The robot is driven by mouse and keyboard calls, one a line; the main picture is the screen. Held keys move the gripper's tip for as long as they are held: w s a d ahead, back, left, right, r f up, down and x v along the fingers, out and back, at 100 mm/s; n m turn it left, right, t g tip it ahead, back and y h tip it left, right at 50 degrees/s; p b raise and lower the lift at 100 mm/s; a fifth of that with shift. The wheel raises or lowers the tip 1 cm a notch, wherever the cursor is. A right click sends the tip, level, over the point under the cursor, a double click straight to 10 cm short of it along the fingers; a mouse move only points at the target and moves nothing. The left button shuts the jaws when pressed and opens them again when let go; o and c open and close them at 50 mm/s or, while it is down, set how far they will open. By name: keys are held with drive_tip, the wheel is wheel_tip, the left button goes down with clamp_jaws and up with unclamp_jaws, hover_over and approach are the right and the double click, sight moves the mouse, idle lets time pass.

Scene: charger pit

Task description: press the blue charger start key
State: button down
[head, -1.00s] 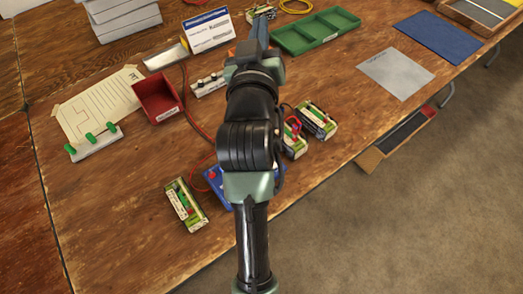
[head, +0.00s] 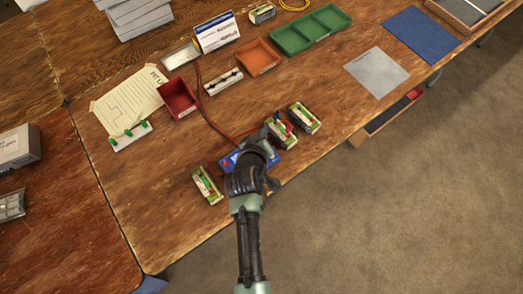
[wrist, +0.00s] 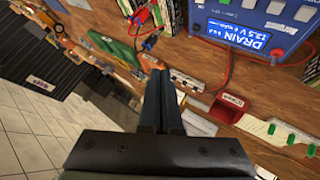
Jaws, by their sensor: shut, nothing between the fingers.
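The blue charger (head: 270,158) lies partly under my arm in the head view. In the wrist view the charger (wrist: 215,22) is at the top right, with a lit display (wrist: 254,37) reading DRAIN and 13.5 V. A row of pale keys (wrist: 276,8) shows at the picture's top edge, partly cut off; I cannot make out a blue start key among them. My gripper (wrist: 163,78) is shut and empty, apart from the charger's display and to its left in the wrist view. In the head view my gripper (head: 266,134) is near the charger's far edge.
Battery packs (head: 305,118) stand right of my gripper, and another (head: 207,185) stands left of the charger. Red leads (head: 212,122) run across the table. A red bin (head: 178,98), an orange tray (head: 259,57) and a green tray (head: 311,30) lie farther back.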

drive_tip(key=s+p, duration=0.1)
drive_tip(key=s+f+g, duration=0.1)
drive_tip(key=s, duration=0.1)
drive_tip(key=shift+s+f+n+p, duration=0.1)
drive_tip(key=shift+f+n+p, duration=0.1)
drive_tip(key=shift+n+p, duration=0.15)
drive_tip(key=shift+f, duration=0.1)
wheel_tip(320, 180, down, 9)
drive_tip(key=b, duration=0.8)
drive_tip(key=shift+r, duration=0.2)
idle(1.4)
drive_tip(key=shift+f+b, duration=0.4)
drive_tip(key=shift+f+b, duration=0.35)
drive_tip(key=shift+f, duration=0.05)
idle(0.6)
drive_tip(key=shift+r, duration=0.1)
drive_tip(key=shift+r+p, duration=0.7)
drive_tip(key=shift+p, duration=0.1)
